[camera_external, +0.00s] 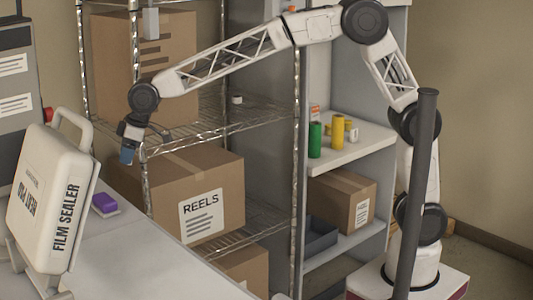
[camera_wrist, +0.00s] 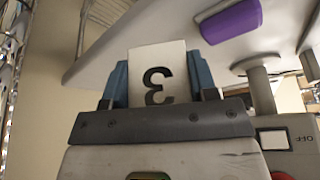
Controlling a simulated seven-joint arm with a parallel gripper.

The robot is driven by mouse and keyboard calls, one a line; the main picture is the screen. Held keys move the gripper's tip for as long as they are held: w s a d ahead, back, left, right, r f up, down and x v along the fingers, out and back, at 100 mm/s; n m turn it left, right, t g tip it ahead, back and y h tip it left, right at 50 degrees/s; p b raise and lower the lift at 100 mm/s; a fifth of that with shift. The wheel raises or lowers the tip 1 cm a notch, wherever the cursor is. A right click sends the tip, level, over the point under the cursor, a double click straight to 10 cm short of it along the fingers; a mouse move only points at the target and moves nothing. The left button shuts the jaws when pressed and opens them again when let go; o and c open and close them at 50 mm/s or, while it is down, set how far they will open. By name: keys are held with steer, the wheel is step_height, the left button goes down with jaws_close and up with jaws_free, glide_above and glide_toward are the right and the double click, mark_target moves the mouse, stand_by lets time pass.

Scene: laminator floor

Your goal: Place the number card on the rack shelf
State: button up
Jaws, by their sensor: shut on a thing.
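My gripper (camera_external: 127,152) is at the left front of the wire rack (camera_external: 142,172), near its front post, with blue fingers pointing down. In the wrist view my gripper (camera_wrist: 157,72) is shut on a white number card (camera_wrist: 150,58) with a black 3, which appears turned over in the picture. The card is held between the two blue fingers, its lower part hidden by the gripper body. I cannot make out the card in the external view. A rack shelf (camera_external: 225,118) of wire mesh lies to the right of my gripper, with bare mesh toward its right part.
A brown carton (camera_external: 110,60) fills the left of that shelf. A REELS carton (camera_external: 175,170) stands below. A film sealer (camera_external: 50,200) and purple block (camera_external: 104,204) are on the grey table (camera_external: 135,260). A side cabinet shelf (camera_external: 345,145) holds green and yellow cylinders.

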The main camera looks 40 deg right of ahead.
steer(key=s+a+f+n, duration=0.2)
steer(key=s+a, duration=0.3)
steer(key=a, duration=0.3)
steer(key=r+n+g, duration=0.2)
steer(key=n, duration=0.2)
glide_above(107, 271)
steer(key=d, duration=0.1)
steer(key=shift+f+y, duration=0.1)
steer(key=shift+y, duration=0.2)
steer(key=shift+d+f, duration=0.1)
steer(key=shift+f, duration=1.9)
steer(key=shift+f, duration=0.1)
steer(key=shift+f, duration=1.9)
steer(key=shift+f, duration=0.15)
steer(key=o, duration=1)
